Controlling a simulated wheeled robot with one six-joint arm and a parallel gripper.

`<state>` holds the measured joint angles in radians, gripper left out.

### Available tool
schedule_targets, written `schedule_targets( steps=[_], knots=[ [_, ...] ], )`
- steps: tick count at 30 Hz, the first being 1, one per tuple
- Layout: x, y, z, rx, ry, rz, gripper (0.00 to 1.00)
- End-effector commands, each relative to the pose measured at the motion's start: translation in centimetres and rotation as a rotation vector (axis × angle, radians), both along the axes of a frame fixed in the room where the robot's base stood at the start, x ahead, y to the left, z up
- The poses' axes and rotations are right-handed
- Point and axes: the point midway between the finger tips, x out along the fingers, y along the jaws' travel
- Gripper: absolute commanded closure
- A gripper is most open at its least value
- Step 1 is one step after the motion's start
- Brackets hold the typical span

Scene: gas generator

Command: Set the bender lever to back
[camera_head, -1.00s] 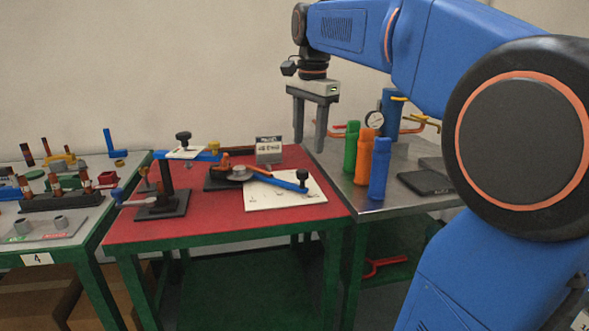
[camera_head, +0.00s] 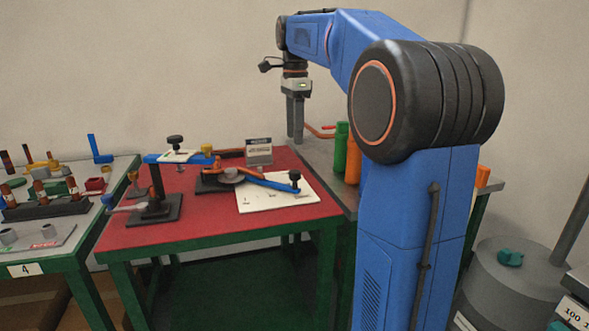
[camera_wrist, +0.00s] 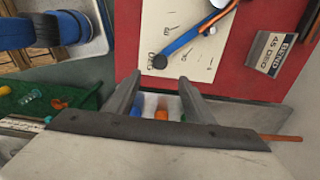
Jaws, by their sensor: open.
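The bender (camera_head: 228,176) stands on the red tabletop. Its blue lever (camera_head: 265,181) reaches right over a white marked sheet (camera_head: 262,203) and ends in a black knob (camera_head: 295,176). In the wrist view the lever (camera_wrist: 185,40) and its knob (camera_wrist: 160,62) lie beyond the fingertips. My gripper (camera_head: 296,135) is empty and points down, above the grey bench behind and right of the knob, apart from it. In the wrist view its two fingers (camera_wrist: 158,82) are spread apart.
A sign (camera_head: 258,152) reading 45 degrees stands behind the bender. A second device with a blue arm (camera_head: 165,158) stands to its left. Green (camera_head: 340,147) and orange (camera_head: 352,168) cylinders stand on the grey bench, partly behind my arm. A grey drum (camera_head: 515,285) is at right.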

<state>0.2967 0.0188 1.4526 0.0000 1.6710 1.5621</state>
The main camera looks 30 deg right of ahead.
Motion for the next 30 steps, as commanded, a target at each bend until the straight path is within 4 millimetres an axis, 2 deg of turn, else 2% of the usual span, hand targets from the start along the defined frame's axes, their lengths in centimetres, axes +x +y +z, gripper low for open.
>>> schedule_targets(
  steps=[12, 18, 24, 30],
  knots=[
    [0.0, 0.0, -7.5, 0.001, 0.002, 0.001, 0.52],
    [0.0, 0.0, -10.2, 0.000, 0.001, 0.001, 0.52],
    [0.0, 0.0, -11.6, 0.000, -0.001, 0.001, 0.52],
    [0.0, 0.0, -11.8, 0.000, -0.001, 0.001, 0.52]
  ],
)
